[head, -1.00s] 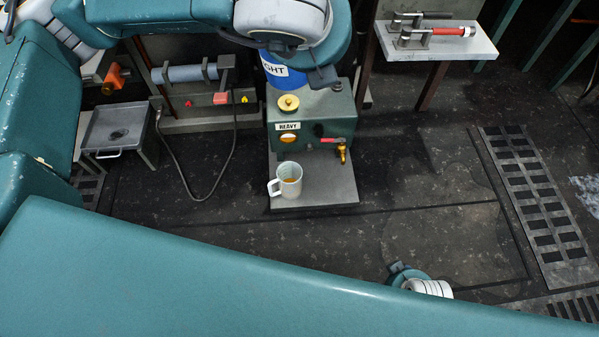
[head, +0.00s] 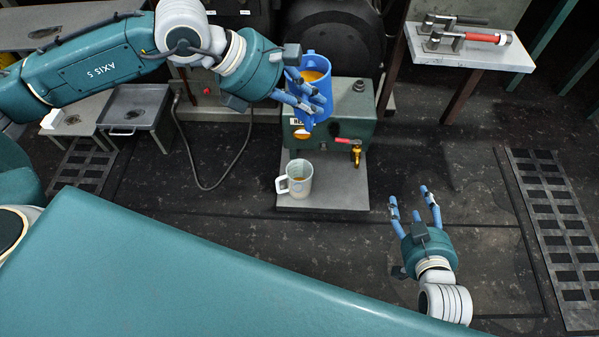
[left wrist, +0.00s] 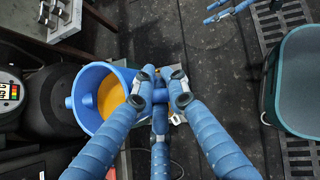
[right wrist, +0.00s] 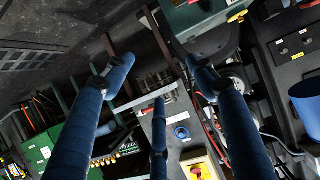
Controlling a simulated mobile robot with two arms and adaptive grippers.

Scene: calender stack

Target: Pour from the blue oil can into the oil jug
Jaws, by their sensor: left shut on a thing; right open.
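The blue oil can (head: 321,66) is open at the top, with amber oil inside. My left gripper (head: 308,98) is shut on its side and holds it in front of the green tank's upper left. The can looks about upright. It also shows in the left wrist view (left wrist: 74,82), beside the gripper fingers (left wrist: 160,85). The oil jug (head: 298,178), pale and translucent with a handle at left and some amber inside, stands on the grey plate below and apart from the can. My right gripper (head: 415,193) is open and empty, right of the plate; its fingers also show in its wrist view (right wrist: 160,75).
The green tank (head: 352,105) with a brass tap (head: 356,155) stands at the rear of the grey plate (head: 340,192). A small table (head: 480,55) with red-handled tools is at back right. A tray (head: 135,105) is at left. Floor right of the plate is open.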

